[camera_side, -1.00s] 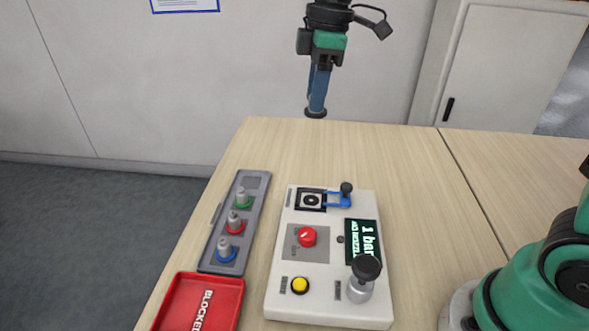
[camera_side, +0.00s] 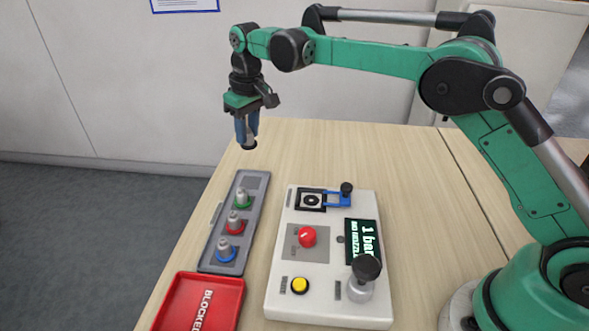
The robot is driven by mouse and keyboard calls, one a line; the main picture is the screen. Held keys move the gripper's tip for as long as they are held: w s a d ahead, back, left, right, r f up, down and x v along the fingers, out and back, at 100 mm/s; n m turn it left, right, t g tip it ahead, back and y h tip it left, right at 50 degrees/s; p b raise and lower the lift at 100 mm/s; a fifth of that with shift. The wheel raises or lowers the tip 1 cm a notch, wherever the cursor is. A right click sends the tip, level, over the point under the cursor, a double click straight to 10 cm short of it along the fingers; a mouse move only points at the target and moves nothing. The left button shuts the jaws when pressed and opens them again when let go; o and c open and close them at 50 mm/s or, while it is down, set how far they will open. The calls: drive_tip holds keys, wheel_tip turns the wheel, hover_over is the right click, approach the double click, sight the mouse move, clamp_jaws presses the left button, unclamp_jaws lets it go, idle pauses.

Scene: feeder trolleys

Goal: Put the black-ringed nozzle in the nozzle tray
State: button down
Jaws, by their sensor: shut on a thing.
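My gripper (camera_side: 247,134) is shut on the black-ringed nozzle (camera_side: 249,146), whose black ring shows below the blue fingers. It is held in the air above the far end of the nozzle tray. The grey nozzle tray (camera_side: 206,252) lies along the left side of the table. Its farthest place is empty. Nozzles with a green ring (camera_side: 242,198), a red ring (camera_side: 235,223) and a blue ring (camera_side: 225,250) stand upright in the other places. The upper part of the held nozzle is hidden between the fingers.
A red tray (camera_side: 193,318) marked BLOCKED lies in front of the nozzle tray. A white console (camera_side: 283,262) to the right carries a red knob (camera_side: 306,236), a yellow button (camera_side: 299,285), a display reading 1 bar and a black-topped handle (camera_side: 366,268). The table behind is clear.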

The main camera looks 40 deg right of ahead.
sight(249, 182)
drive_tip(key=shift+m, duration=0.3)
drive_tip(key=f, duration=0.9)
drive_tip(key=shift+w+a+f, duration=0.2)
drive_tip(key=shift+w+f, duration=0.05)
drive_tip(key=shift+w, duration=0.1)
drive_tip(key=c, duration=0.6)
unclamp_jaws()
drive_tip(key=shift+f, duration=0.15)
drive_tip(key=r, duration=0.4)
drive_tip(key=s+r, duration=0.1)
drive_tip(key=r, duration=0.7)
drive_tip(key=shift+s+d+r, duration=0.1)
drive_tip(key=shift+s+d, duration=0.1)
drive_tip(key=shift+s, duration=0.05)
drive_tip(key=s+d+r+t, duration=0.2)
drive_tip(key=s+d+r, duration=0.1)
drive_tip(key=s+r, duration=0.2)
drive_tip(key=s+d+f+t, duration=0.1)
drive_tip(key=s, duration=0.4)
drive_tip(key=s+d+f+m+t, duration=0.1)
drive_tip(key=s+f, duration=0.1)
drive_tip(key=s, duration=0.3)
drive_tip(key=s+d+f+m+t, duration=0.1)
drive_tip(key=s+d+f, duration=0.1)
drive_tip(key=s, duration=0.4)
drive_tip(key=shift+d+t, duration=0.1)
drive_tip(key=shift+t, duration=0.3)
